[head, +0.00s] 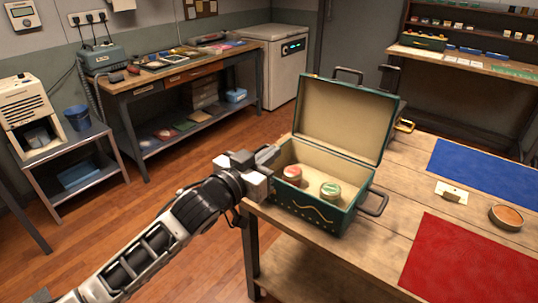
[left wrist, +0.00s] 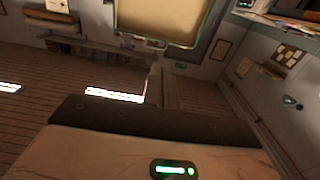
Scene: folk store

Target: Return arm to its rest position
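My left arm comes in from the lower left in the head view. Its gripper (head: 266,157) is at the left edge of the open green box (head: 310,208), close to its rim. I cannot tell whether it touches the box, or whether its fingers are open or shut. The box stands on the wooden table with its lid (head: 343,118) raised. A red-topped tin (head: 292,174) and a green-topped tin (head: 330,190) sit inside. My right gripper is not in view.
A workbench (head: 170,78) and a white chest (head: 280,65) stand behind. Open floor (head: 185,165) lies left of the table.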

